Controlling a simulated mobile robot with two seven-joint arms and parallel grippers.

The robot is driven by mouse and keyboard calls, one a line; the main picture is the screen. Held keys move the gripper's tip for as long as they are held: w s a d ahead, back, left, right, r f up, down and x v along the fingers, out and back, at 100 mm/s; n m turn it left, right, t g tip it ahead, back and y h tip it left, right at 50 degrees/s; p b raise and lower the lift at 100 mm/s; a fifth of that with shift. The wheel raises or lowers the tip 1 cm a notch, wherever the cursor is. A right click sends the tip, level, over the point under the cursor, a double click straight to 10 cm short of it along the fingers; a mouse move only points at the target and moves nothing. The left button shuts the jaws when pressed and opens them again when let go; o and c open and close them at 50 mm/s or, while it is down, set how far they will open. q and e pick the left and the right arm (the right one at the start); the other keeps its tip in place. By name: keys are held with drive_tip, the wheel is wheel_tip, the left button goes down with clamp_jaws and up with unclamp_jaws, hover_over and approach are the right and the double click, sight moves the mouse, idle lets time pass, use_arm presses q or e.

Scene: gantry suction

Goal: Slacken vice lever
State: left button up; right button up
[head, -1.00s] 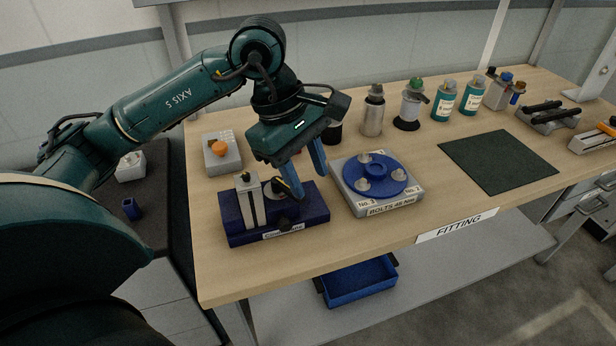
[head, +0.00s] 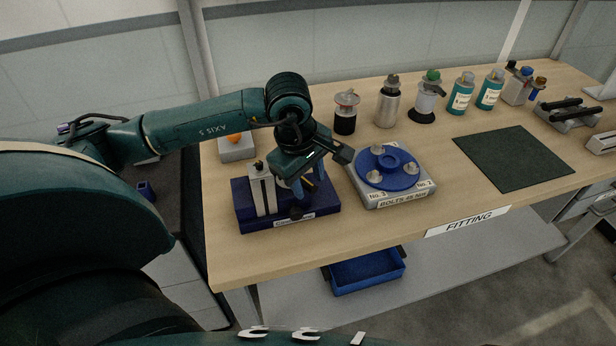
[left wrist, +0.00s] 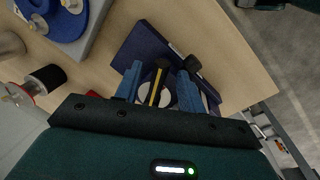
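The vice (head: 322,207) is a dark blue block with a pale upright jaw, a black knob and a label on its front, at the bench's left front. Its blue body also shows in the left wrist view (left wrist: 143,45). The vice lever (left wrist: 159,80), a yellow and black bar, stands between my left gripper's blue fingers, with a gap on each side. My left gripper (left wrist: 158,88) is open around it, low over the vice; it also shows in the head view (head: 308,188). The lever's lower end is partly hidden. My right gripper is not in view.
A grey block with a blue bolt disc (head: 390,165) stands close right of the vice. A grey box with an orange button (head: 237,147) is behind it. Several bottles and cans line the back. A dark mat (head: 513,158) lies right. The bench front edge is near.

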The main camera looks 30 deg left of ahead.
use_arm(q)
drive_tip(key=shift+f, duration=0.25)
drive_tip(key=shift+c, duration=0.6)
clamp_jaws()
